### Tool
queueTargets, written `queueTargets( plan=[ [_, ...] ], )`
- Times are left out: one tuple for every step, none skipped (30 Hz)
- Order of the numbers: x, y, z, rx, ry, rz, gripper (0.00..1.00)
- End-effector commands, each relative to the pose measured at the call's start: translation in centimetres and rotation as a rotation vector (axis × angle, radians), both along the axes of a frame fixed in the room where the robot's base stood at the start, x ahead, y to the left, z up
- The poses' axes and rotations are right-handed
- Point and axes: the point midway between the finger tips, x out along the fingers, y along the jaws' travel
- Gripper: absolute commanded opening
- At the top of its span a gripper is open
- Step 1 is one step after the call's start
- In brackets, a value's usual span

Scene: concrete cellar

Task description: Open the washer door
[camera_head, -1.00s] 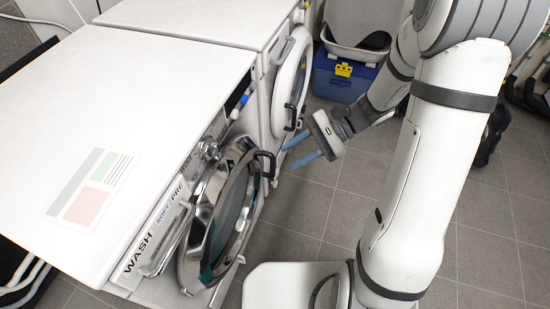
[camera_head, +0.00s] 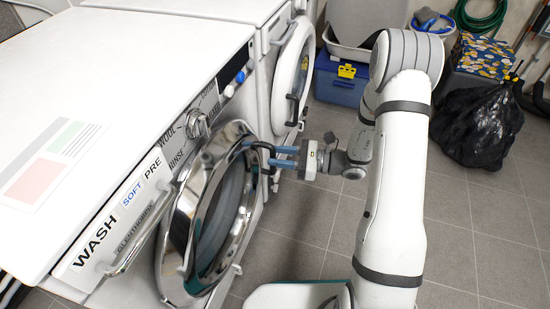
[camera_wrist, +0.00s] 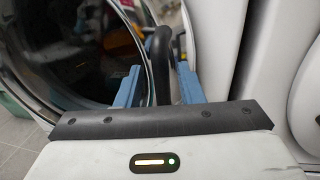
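The washer (camera_head: 110,215) is white, with WASH, SOFT and PRE labels and a dial on its front panel. Its round door (camera_head: 170,245) has a wide chrome rim and dark glass. I cannot tell whether it is fully shut or slightly ajar. A black curved handle (camera_head: 262,147) is at the door's right edge. My gripper (camera_head: 283,157) is at this handle, its blue fingers pointing left to it. In the wrist view, the handle (camera_wrist: 158,55) stands between the two fingers (camera_wrist: 157,88), which are apart, with small gaps seeming to show on both sides.
A second white machine (camera_head: 291,80) with a round door stands just beyond the washer. A blue box (camera_head: 338,85) is behind my arm. A black bag (camera_head: 478,125) lies at the right. A metal bar (camera_head: 140,235) crosses the washer's front. The tiled floor (camera_head: 450,220) at the right is clear.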

Motion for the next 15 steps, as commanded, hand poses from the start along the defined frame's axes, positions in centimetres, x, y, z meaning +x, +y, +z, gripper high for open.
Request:
queueTargets(
  plan=[
    [0.0, 0.7, -0.2, -0.001, -0.001, 0.004, 0.34],
    [0.1, 1.0, -0.1, -0.001, -0.001, 0.003, 0.34],
    [0.2, 1.3, -0.1, -0.001, -0.001, 0.002, 0.34],
    [0.2, 1.5, -0.1, -0.001, -0.001, 0.001, 0.34],
    [0.2, 1.6, -0.1, -0.001, 0.0, 0.001, 0.34],
    [0.2, 1.8, 0.0, -0.001, 0.0, 0.001, 0.34],
    [0.2, 1.8, 0.0, -0.001, 0.0, 0.001, 0.34],
    [0.3, 1.9, 0.0, -0.001, 0.0, 0.001, 0.34],
    [0.3, 1.9, 0.0, -0.001, 0.0, 0.001, 0.34],
    [0.3, 1.9, 0.0, -0.001, 0.0, 0.0, 0.34],
    [0.3, 1.9, 0.0, -0.001, 0.0, 0.0, 0.34],
    [0.3, 1.9, 0.0, -0.001, 0.0, 0.0, 0.34],
    [0.3, 1.8, 0.0, -0.001, 0.0, 0.0, 0.34],
    [0.3, 1.8, 0.0, -0.001, 0.0, 0.0, 0.34],
    [0.3, 1.8, 0.0, -0.001, 0.0, 0.0, 0.31]
  ],
)
